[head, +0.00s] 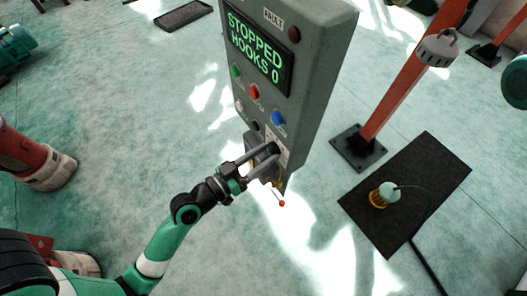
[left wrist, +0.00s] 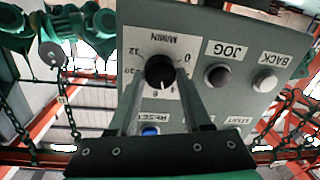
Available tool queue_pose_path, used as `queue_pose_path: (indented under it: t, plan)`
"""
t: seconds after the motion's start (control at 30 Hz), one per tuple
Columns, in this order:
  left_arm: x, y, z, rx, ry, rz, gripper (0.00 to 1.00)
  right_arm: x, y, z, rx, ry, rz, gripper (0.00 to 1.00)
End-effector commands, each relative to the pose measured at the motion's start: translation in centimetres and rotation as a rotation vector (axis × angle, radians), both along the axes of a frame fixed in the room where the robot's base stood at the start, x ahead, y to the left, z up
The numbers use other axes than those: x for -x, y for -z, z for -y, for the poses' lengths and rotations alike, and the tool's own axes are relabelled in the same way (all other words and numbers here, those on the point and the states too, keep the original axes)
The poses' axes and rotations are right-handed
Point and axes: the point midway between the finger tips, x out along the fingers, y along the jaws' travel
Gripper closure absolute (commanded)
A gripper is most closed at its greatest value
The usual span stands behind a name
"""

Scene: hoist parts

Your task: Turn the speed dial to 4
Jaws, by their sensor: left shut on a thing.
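The speed dial (left wrist: 160,71) is a black round knob on a white plate marked M/MIN, upside down in the left wrist view. Its white mark points to the picture's bottom, close to the 4 and 6; I cannot tell exactly where it rests. My left gripper (left wrist: 161,80) is shut on the dial, one finger on each side. In the head view the left gripper (head: 264,156) reaches the lower part of the grey control box (head: 325,60), and its fingers partly hide the dial. The display (head: 257,48) reads STOPPED, HOOKS 0. My right gripper is not in view.
Red (head: 254,91), green (head: 236,71) and blue (head: 278,118) buttons sit above the dial. A small red-tipped lever (head: 281,203) hangs below the box. An orange post (head: 405,85) and a black mat (head: 425,180) with a yellow-and-green lamp (head: 384,194) stand right.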

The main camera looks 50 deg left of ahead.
Motion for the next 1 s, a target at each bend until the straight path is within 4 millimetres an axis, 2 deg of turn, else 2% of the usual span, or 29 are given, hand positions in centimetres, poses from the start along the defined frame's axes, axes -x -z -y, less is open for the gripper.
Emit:
queue_pose_path:
  t: [0.1, 0.5, 1.0]
  plan:
    - [0.0, -0.3, 0.0, 0.094, -0.001, -0.010, 1.00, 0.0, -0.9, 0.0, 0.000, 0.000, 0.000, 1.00]
    - [0.0, -0.2, -0.1, 0.343, 0.000, -0.031, 1.00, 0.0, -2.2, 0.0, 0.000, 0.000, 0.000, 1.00]
    - [0.0, 0.0, -0.1, 0.406, -0.001, -0.036, 1.00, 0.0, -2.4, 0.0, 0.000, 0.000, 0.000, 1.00]
